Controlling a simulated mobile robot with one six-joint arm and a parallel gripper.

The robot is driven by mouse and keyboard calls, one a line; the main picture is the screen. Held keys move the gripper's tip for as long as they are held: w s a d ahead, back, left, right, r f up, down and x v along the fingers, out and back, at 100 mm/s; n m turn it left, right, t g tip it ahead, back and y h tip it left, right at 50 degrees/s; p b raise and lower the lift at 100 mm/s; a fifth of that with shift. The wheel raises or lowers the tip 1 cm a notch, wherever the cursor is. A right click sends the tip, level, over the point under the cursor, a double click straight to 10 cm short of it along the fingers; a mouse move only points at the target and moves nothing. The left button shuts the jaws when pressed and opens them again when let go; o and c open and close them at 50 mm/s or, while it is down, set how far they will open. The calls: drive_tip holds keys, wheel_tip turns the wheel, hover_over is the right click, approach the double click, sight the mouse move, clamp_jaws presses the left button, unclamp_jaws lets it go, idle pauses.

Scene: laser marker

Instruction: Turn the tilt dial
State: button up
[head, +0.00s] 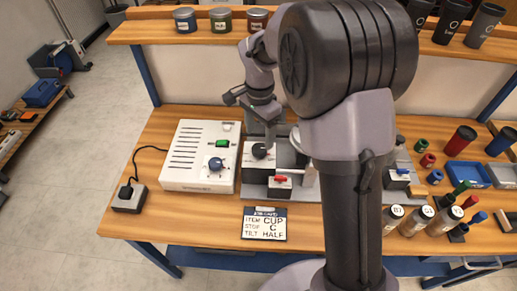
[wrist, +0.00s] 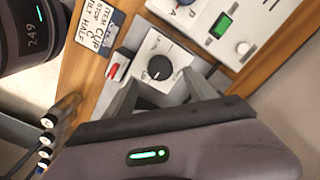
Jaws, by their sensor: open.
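The tilt dial is likely the black round knob (head: 262,150) on a small white-faced box; it also shows in the wrist view (wrist: 160,74), with marks around it too small to read surely. My gripper (head: 268,133) points down over this box. In the wrist view my gripper (wrist: 163,84) is open, one finger on each side of the knob's line, with nothing between them. I cannot tell whether the fingertips reach down beside the knob. A card (head: 265,223) reads ITEM CUP, STOP C, TILT HALF; it also shows in the wrist view (wrist: 98,30).
Cups and bins stand at the right. My arm hides part of the bench.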

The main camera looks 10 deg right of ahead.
sight(259, 148)
wheel_tip(259, 148, down, 6)
drive_tip(key=shift+r+b, duration=0.25)
drive_tip(key=shift+b, duration=0.45)
drive_tip(key=c, duration=1.4)
drive_tip(key=shift+r, duration=0.1)
